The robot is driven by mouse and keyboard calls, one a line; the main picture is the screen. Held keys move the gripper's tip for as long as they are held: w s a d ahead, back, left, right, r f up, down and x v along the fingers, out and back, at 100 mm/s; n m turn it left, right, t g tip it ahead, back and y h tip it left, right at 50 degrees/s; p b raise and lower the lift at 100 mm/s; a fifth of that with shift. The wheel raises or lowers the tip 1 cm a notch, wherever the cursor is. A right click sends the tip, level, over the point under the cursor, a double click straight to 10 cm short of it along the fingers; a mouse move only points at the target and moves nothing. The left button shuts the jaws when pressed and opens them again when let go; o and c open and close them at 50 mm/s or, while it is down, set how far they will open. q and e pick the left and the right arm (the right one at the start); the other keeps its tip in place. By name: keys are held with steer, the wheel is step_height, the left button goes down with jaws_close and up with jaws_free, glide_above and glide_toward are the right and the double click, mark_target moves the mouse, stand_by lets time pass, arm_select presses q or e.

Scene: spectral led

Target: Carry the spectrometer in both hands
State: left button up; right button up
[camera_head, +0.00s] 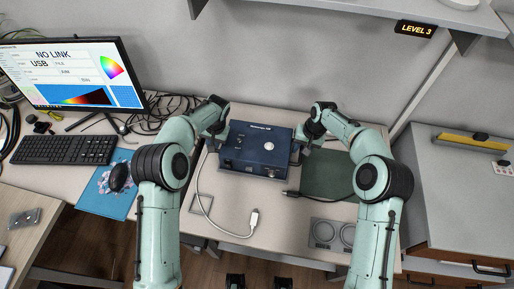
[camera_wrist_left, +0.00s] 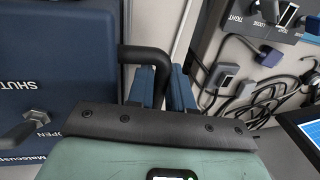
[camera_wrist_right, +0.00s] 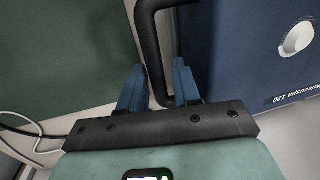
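The spectrometer (camera_head: 256,148) is a dark blue box with a pale round knob on top, and it appears to rest on the table. My left gripper (camera_head: 218,142) is at its left side. In the left wrist view, the blue fingers (camera_wrist_left: 162,88) close in on a black bar handle (camera_wrist_left: 148,54). My right gripper (camera_head: 302,146) is at its right side. In the right wrist view, its fingers (camera_wrist_right: 160,88) sit close on either side of the other black handle (camera_wrist_right: 148,35). Contact at the far finger faces is partly hidden.
A white cable with a plug (camera_head: 253,222) lies in front of the spectrometer. A dark green mat (camera_head: 329,174) is to its right, with a grey plate with round recesses (camera_head: 331,233) nearer. A monitor (camera_head: 75,72), keyboard (camera_head: 64,149) and blue mouse mat (camera_head: 106,193) are at left.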

jaws_close()
steer(key=shift+r, duration=0.1)
stand_by(1.2)
